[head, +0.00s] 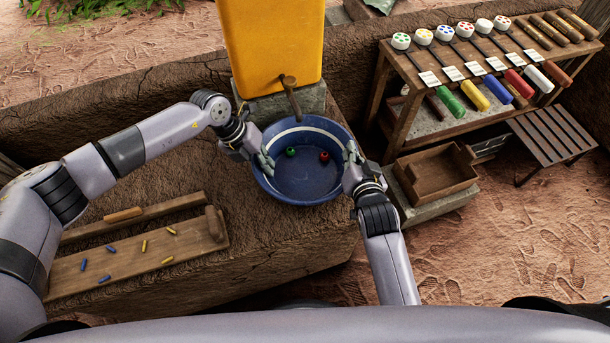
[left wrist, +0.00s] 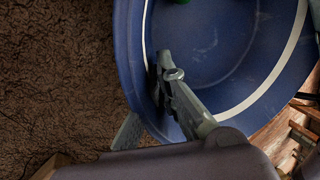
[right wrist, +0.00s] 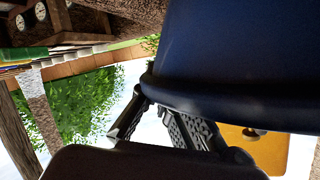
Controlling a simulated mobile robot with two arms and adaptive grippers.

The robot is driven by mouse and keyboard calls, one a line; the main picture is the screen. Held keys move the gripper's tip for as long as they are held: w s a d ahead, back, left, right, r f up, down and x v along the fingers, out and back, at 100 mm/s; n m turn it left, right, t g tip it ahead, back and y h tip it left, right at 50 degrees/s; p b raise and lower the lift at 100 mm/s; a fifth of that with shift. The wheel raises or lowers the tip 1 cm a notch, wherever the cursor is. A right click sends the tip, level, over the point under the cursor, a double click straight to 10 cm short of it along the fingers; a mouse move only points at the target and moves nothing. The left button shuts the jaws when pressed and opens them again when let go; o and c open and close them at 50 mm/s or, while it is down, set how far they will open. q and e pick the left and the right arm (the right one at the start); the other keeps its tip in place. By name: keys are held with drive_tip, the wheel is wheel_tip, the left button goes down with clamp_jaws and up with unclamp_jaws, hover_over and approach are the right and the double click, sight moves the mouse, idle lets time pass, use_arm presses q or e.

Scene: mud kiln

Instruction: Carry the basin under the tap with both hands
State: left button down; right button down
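The blue basin (head: 305,190) has a white stripe inside its rim. It is under the tap (head: 289,88) of the yellow tank (head: 270,45), at the mud ledge. A green ball (head: 291,152) and a red ball (head: 324,156) lie in it. My left gripper (head: 265,162) is shut on its left rim, one finger inside and one outside in the left wrist view (left wrist: 150,100). My right gripper (head: 350,160) is at the right rim; its fingers close in on the rim in the right wrist view (right wrist: 155,110). I cannot tell whether the basin's underside touches the ledge.
A wooden board (head: 140,255) with several small coloured sticks lies on the ledge at left. A wooden rack (head: 400,130) with stamps and coloured rollers stands at right. An open wooden box (head: 435,175) and a slatted stool (head: 550,135) are near it. The ledge's front edge is below the basin.

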use_arm(q)
drive_tip(key=c, duration=2.3)
unclamp_jaws()
drive_tip(key=shift+a+f, duration=0.1)
drive_tip(key=shift+f, duration=0.1)
use_arm(e)
drive_tip(key=c, duration=2.3)
unclamp_jaws()
drive_tip(key=shift+d, duration=0.1)
use_arm(q)
drive_tip(key=o, duration=0.5)
use_arm(e)
drive_tip(key=o, duration=0.5)
drive_tip(key=shift+f, duration=0.1)
use_arm(q)
drive_tip(key=shift+r, duration=0.1)
use_arm(e)
drive_tip(key=shift+s, duration=0.15)
use_arm(q)
drive_tip(key=v, duration=1.1)
drive_tip(key=shift+r, duration=0.4)
use_arm(e)
drive_tip(key=v, duration=1.1)
drive_tip(key=shift+s, duration=0.3)
use_arm(q)
drive_tip(key=shift+a, duration=0.1)
